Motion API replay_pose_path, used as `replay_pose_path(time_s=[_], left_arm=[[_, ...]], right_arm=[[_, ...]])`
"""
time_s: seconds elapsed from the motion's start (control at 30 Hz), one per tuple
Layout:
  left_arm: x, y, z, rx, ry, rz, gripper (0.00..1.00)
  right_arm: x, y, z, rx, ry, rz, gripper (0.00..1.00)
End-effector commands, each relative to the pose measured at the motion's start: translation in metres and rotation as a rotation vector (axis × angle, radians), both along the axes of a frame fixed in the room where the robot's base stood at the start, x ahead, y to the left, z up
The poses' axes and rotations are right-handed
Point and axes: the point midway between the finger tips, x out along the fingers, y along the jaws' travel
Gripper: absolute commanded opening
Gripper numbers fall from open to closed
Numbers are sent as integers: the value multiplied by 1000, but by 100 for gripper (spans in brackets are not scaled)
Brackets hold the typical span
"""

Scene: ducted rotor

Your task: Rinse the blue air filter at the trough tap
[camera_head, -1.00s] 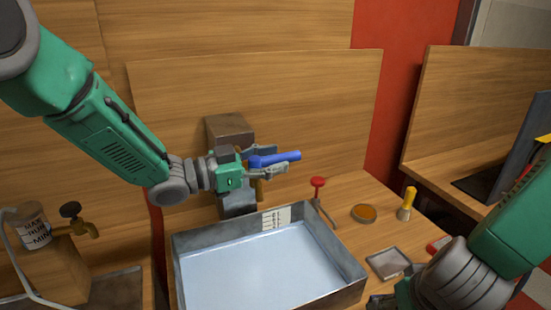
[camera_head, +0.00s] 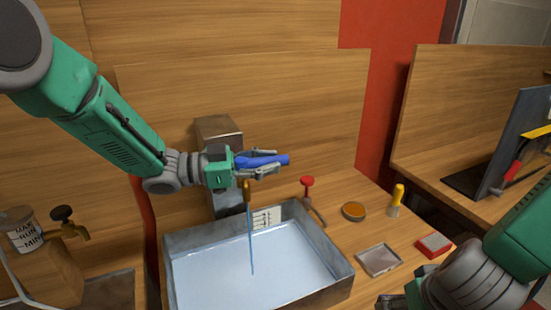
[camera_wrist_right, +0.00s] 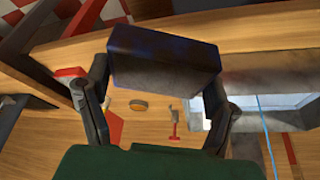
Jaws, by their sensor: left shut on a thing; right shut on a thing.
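My left gripper (camera_head: 270,163) is shut on a blue lever (camera_head: 262,160) above the trough's back wall, beside the metal tap post (camera_head: 219,134). A thin blue water stream (camera_head: 251,245) falls from the brass spout (camera_head: 247,192) into the grey trough (camera_head: 338,262). In the right wrist view, my right gripper (camera_wrist_right: 162,78) is shut on a dark blue block, the air filter (camera_wrist_right: 165,60), held between both fingers. The stream (camera_wrist_right: 266,135) shows to its right, apart from it. In the head view my right gripper is mostly cut off at the bottom edge, and the filter is not visible.
Right of the trough lie a red-topped tool (camera_head: 309,190), a round amber dish (camera_head: 353,211), a yellow-handled brush (camera_head: 396,200), a grey tray (camera_head: 379,260) and a red box (camera_head: 434,245). Another brass tap (camera_head: 66,222) and a labelled jar (camera_head: 25,230) stand left.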

Motion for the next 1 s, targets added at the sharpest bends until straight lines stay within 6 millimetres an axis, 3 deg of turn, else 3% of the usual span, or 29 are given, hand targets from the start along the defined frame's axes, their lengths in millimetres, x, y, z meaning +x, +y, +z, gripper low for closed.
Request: replay_pose_path(time_s=[0.37,0.4,0.43,0.8,1.0], left_arm=[[-4,-2,-3,4,6,-46,0],[-4,-2,-3,5,6,-46,30],[-4,-2,-3,5,6,-46,39],[-4,1,-1,1,2,-44,39],[-8,29,-1,1,4,-41,39]], right_arm=[[0,0,0,0,0,0,47],[0,0,0,0,0,0,47],[0,0,0,0,0,0,47],[0,0,0,0,-1,0,47],[0,0,0,0,-1,0,47]])
